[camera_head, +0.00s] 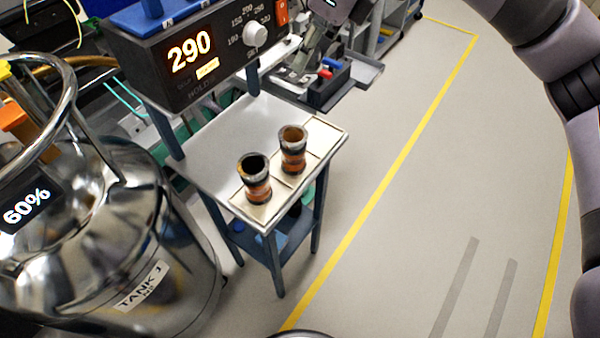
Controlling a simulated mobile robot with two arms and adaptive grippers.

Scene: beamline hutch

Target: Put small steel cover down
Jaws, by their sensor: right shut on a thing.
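My right gripper (302,70) is at the top middle, beyond the small side table, low by a dark box. It is shut on a small grey metal piece, which I take for the small steel cover; the piece is tiny and hard to make out between the fingers. I cannot tell whether it touches the surface below. My left gripper is not in view.
Two open-topped cups with orange bands, a left one (256,190) and a right one (293,160), stand on the side table (222,135). A controller (200,60) reading 290 is behind. A steel tank (130,210) stands left. The floor (430,180) is clear at right.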

